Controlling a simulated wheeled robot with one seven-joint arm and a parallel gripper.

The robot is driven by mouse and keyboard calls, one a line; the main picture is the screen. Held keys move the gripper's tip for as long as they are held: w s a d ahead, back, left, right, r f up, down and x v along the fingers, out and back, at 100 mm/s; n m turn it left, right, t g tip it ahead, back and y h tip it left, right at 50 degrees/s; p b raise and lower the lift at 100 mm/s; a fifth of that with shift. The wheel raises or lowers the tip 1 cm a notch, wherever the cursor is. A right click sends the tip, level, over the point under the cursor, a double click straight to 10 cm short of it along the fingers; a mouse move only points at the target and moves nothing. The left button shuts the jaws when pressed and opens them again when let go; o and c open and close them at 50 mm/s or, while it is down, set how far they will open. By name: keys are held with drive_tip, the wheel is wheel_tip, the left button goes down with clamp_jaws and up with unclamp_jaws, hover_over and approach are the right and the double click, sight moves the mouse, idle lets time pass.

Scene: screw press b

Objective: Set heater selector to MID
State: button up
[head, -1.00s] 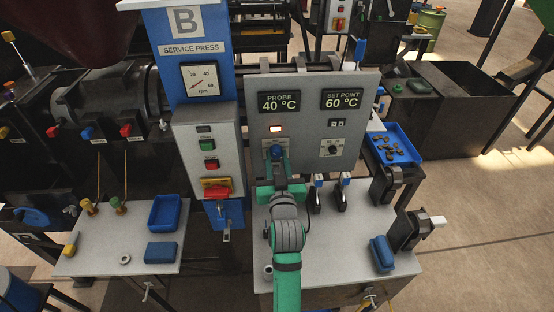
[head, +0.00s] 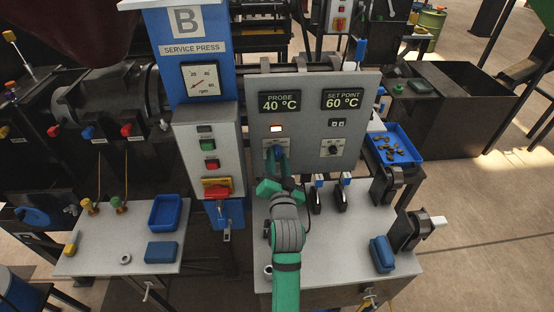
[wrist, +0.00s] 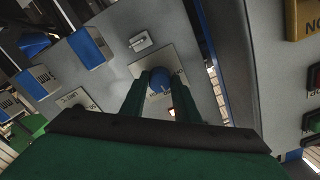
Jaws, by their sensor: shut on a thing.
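The heater selector is a blue knob (wrist: 159,82) on a pale label plate on the grey control panel (head: 310,88). In the wrist view my gripper (wrist: 160,88) has its two green fingers on either side of the knob, shut on it. In the head view my gripper (head: 276,158) reaches up to the knob at the panel's lower left, and its fingers partly cover the knob and its plate. The plate's lettering is too small and too covered to read, so I cannot tell which position the knob points to.
A lit indicator (head: 276,128) sits above the selector. A black dial (head: 333,150) is to the right, under the set point display (head: 342,99) reading 60 °C. The probe display (head: 279,101) reads 40 °C. A grey box with a red button (head: 217,193) stands close on the left.

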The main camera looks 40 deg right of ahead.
drive_tip(key=shift+m, duration=0.6)
drive_tip(key=o, duration=1)
drive_tip(key=shift+w+a, duration=0.1)
drive_tip(key=shift+o, duration=0.2)
drive_tip(key=shift+s, duration=0.2)
drive_tip(key=v, duration=1)
drive_tip(key=shift+s, duration=0.3)
drive_tip(key=shift+a+f, duration=0.1)
